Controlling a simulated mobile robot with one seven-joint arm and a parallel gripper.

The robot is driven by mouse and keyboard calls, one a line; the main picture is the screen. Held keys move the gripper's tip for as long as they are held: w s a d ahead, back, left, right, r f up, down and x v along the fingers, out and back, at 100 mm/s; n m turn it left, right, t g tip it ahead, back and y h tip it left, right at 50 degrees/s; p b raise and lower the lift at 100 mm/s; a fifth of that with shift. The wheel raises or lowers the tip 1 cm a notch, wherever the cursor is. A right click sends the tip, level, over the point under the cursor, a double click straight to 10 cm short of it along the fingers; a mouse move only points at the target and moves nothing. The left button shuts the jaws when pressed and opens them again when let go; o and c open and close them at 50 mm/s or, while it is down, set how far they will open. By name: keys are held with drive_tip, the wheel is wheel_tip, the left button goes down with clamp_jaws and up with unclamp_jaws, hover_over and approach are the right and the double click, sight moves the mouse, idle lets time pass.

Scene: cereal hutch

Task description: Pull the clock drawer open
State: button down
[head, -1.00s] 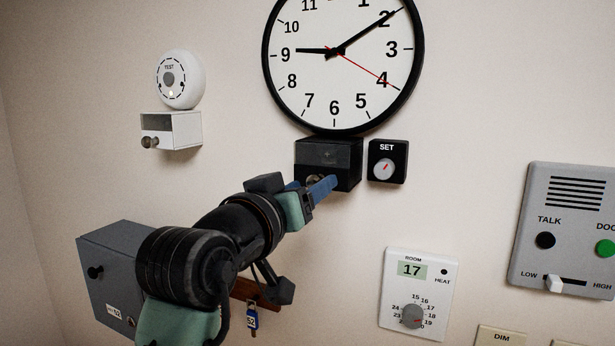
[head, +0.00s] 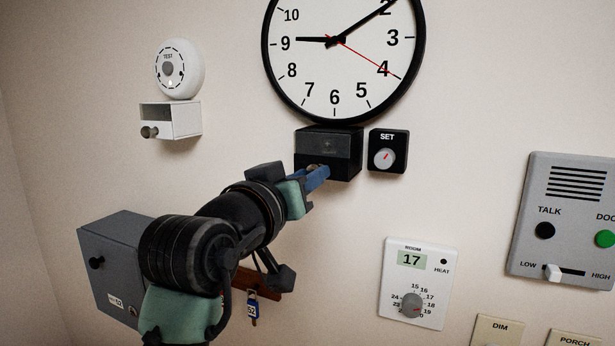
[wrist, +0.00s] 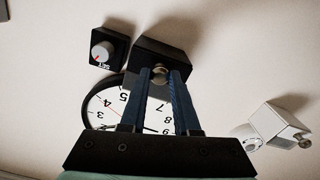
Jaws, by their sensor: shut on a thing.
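The clock (head: 340,60) hangs on the wall, and the black clock drawer (head: 335,148) sits in a box right under it. The drawer's round metal knob (wrist: 160,74) shows between the blue fingertips in the wrist view. My gripper (head: 316,174) is shut on the knob in front of the drawer. In the head view the fingers mostly hide the knob. I cannot tell a clear gap between the drawer front and its box. The clock also shows upside down behind the fingers in the wrist view (wrist: 102,103).
A black SET dial box (head: 388,151) is close to the drawer's right. A white drawer box (head: 171,120) under a round TEST unit (head: 180,69) is to the left. A grey box (head: 117,262), a key tag (head: 252,307), a thermostat (head: 415,283) and an intercom (head: 562,220) are lower down.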

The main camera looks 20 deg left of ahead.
idle(0.9)
drive_tip(key=s+b, duration=0.1)
drive_tip(key=s, duration=0.5)
drive_tip(key=shift+a, duration=0.1)
drive_tip(key=c, duration=0.6)
unclamp_jaws()
drive_tip(key=s+b, duration=0.2)
drive_tip(key=s, duration=0.4)
drive_tip(key=s+b, duration=0.3)
drive_tip(key=s, duration=0.4)
drive_tip(key=shift+a, duration=0.2)
drive_tip(key=shift+w, duration=0.1)
